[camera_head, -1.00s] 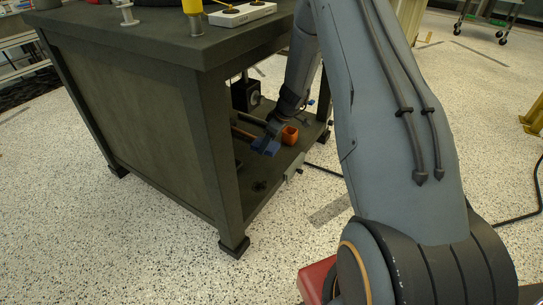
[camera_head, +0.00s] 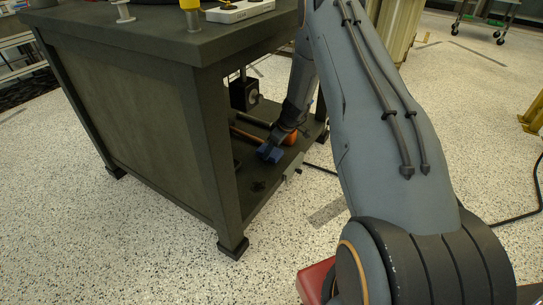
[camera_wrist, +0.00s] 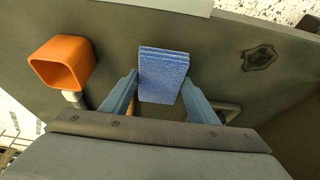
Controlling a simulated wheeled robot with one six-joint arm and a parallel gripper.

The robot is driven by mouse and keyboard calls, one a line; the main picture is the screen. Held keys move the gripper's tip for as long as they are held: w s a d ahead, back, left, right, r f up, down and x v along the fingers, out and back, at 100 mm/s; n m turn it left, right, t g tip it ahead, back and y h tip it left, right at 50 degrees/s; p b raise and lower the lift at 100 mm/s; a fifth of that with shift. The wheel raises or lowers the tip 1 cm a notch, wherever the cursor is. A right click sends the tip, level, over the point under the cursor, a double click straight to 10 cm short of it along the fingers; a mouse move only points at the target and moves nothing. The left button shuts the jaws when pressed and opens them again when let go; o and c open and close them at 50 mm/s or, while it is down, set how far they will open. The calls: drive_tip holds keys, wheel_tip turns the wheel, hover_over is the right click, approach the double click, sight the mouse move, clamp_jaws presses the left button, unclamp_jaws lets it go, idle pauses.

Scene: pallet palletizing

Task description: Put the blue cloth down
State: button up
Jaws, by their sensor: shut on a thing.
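The blue cloth (camera_wrist: 163,75) is a folded, textured stack between the fingers of my gripper (camera_wrist: 160,88) in the wrist view. My gripper is shut on it. In the head view the blue cloth (camera_head: 269,153) shows at the end of my arm, low over the lower shelf (camera_head: 262,186) of the dark workbench. I cannot tell whether the cloth touches the shelf.
An orange cup-like container (camera_wrist: 62,63) lies beside the cloth; it also shows in the head view (camera_head: 290,138). A wooden handle (camera_head: 249,135) and a black device (camera_head: 243,94) are further in. The bench top and legs enclose the shelf.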

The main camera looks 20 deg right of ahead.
drive_tip(key=shift+f, duration=1.05)
